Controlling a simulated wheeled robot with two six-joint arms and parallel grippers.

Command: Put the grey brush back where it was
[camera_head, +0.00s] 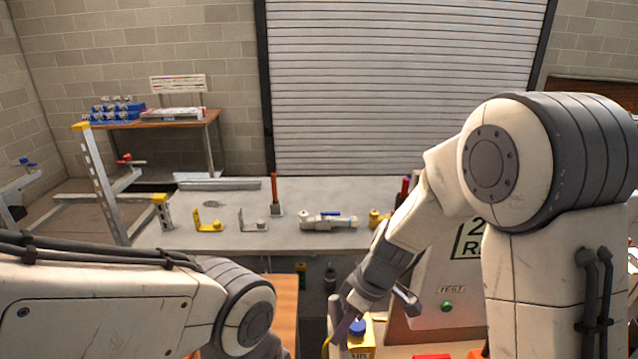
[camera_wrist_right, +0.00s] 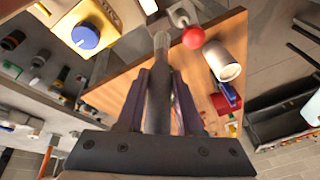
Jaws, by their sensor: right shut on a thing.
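My right gripper (camera_head: 360,300) is low in the head view, just above the yellow box with the blue knob. In the right wrist view its two dark fingers (camera_wrist_right: 161,95) are shut on a slim grey rod-shaped thing, the grey brush (camera_wrist_right: 161,55), which points away from the wrist. The brush's far end lies over the edge of a wooden board in that view; I cannot tell if it touches anything. In the head view the brush cannot be told apart from the gripper. My left gripper is out of view; only its arm shows at lower left.
The yellow box with a blue knob (camera_wrist_right: 85,35) is close by. A red ball (camera_wrist_right: 193,38) and a metal cylinder (camera_wrist_right: 226,62) are near the brush. The grey workbench (camera_head: 200,240) holds brackets, a valve (camera_head: 328,222) and an upright brown-handled tool (camera_head: 275,190).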

